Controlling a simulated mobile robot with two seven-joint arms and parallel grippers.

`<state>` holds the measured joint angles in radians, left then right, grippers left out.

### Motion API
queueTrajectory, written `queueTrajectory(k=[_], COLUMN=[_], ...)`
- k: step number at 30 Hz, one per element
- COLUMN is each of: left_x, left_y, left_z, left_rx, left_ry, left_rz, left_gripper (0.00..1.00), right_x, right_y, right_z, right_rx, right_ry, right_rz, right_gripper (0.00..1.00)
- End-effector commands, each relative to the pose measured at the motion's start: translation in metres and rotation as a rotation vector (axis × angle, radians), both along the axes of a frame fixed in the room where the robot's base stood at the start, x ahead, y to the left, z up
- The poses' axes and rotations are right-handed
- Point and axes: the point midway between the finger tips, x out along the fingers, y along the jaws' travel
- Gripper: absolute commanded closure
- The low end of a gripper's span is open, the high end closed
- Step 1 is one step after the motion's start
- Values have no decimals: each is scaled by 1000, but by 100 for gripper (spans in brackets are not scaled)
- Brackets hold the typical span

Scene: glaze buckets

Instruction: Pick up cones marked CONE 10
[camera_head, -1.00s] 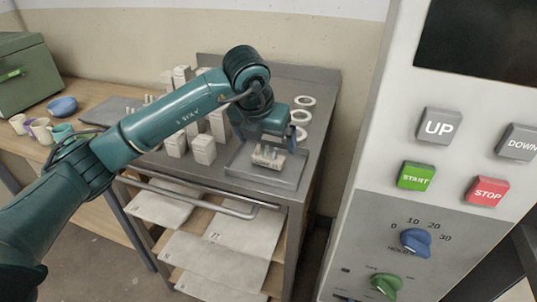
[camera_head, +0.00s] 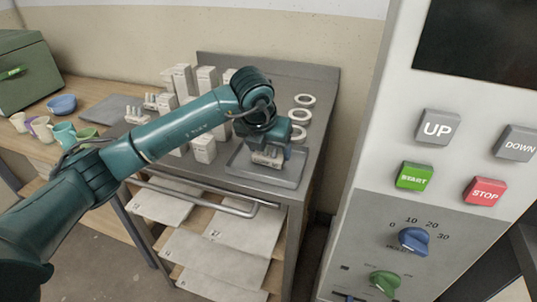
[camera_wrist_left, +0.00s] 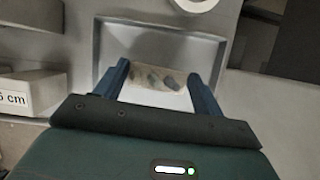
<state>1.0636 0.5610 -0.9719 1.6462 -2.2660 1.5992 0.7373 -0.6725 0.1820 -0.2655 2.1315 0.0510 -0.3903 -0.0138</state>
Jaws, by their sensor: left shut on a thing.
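A small pale cone plaque (camera_head: 266,158) with several short cones in a row is at the metal tray (camera_head: 287,179) on the steel cart. My left gripper (camera_head: 270,147) is above it, pointing down, with its fingers at the plaque. In the left wrist view, the fingers (camera_wrist_left: 158,80) are on both ends of the pale plaque (camera_wrist_left: 152,70), and several dark cones show on it. My left gripper is shut on the plaque. I cannot read any marking on it, nor tell whether it touches the tray. My right gripper is not in view.
White posts (camera_head: 204,149) stand on the cart left of the tray. White rings (camera_head: 302,115) lie at its right side. A control panel (camera_head: 437,126) with buttons and knobs fills the right.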

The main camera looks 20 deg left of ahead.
Motion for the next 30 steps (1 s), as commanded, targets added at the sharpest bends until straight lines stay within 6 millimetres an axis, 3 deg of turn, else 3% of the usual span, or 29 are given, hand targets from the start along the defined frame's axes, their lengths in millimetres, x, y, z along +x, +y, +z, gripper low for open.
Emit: queueTrajectory(k=[4,13,24,30], left_x=[0,1,1,0], left_y=[0,0,0,0], left_z=[0,6,74,97], left_rx=[0,0,-1,0], left_ry=[-1,-4,-5,-2], left_rz=[0,0,1,-1], left_gripper=[55,55,55,55], right_x=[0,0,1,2], right_y=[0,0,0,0], right_z=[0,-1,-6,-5], right_rx=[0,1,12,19], right_ry=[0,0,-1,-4], right_rz=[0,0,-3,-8], right_gripper=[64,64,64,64])
